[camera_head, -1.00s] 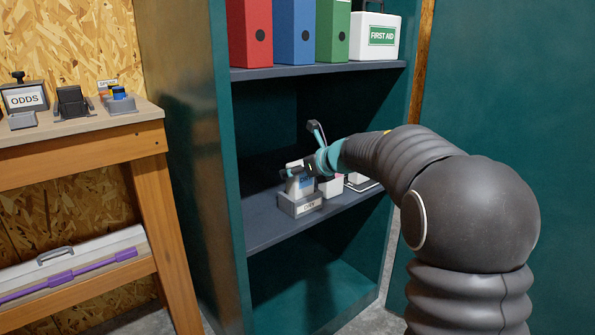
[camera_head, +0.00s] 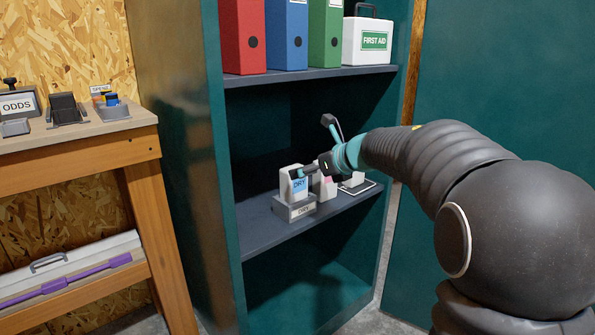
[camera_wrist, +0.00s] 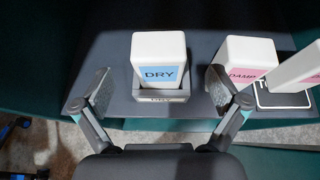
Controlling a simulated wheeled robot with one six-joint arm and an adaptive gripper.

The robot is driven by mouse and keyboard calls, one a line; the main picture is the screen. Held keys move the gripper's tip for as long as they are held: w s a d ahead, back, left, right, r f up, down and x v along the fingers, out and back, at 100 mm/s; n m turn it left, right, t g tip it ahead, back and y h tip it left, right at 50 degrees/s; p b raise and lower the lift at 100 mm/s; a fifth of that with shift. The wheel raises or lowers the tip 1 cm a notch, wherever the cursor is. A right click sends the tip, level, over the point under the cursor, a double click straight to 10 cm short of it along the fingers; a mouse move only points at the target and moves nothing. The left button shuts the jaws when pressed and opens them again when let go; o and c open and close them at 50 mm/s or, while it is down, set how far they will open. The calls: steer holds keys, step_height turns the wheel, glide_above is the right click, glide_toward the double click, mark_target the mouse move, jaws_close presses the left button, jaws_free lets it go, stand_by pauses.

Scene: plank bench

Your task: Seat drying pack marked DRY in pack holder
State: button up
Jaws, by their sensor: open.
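The drying pack (camera_wrist: 160,48), white with a blue DRY label, stands upright in a small grey holder (camera_wrist: 140,88) on the cabinet's lower shelf. In the head view the pack (camera_head: 299,184) rises from the grey holder (camera_head: 285,212), whose front plate is too small to read surely. My gripper (camera_wrist: 157,82) is open, one finger on each side of the pack's line and apart from it in the wrist view. In the head view my gripper (camera_head: 302,172) comes from the right, with a finger across the pack's upper part. The pack's lower end is hidden in the holder.
A white pack with a pink DAMP label (camera_wrist: 247,62) stands close right of the DRY pack. Another white pack (camera_wrist: 302,68) is further right by a black-bordered plate (camera_wrist: 275,98). A bench at left bears a black cradle (camera_head: 65,108) and an ODDS box (camera_head: 18,104).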

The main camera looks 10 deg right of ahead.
steer(key=s+d+r+m+t+h, duration=0.4)
steer(key=s+d+r+m+t, duration=0.15)
steer(key=r+m, duration=0.55)
steer(key=s+d+f+m+h, duration=0.3)
steer(key=s+d+m+h, duration=0.2)
steer(key=s+m, duration=0.65)
steer(key=s+a+f+m+g+y, duration=0.1)
steer(key=s+a+f+m+g, duration=0.2)
steer(key=s+f+m, duration=0.6)
steer(key=s+a+f+m+g, duration=0.2)
steer(key=s+f+m+g, duration=0.5)
steer(key=s+f+m, duration=0.3)
steer(key=s+m, duration=0.1)
steer(key=s, duration=0.3)
steer(key=shift+a+f+m+y, duration=0.2)
steer(key=shift+a+m+y, duration=0.15)
steer(key=shift+a+y, duration=0.05)
steer(key=shift+r, duration=0.1)
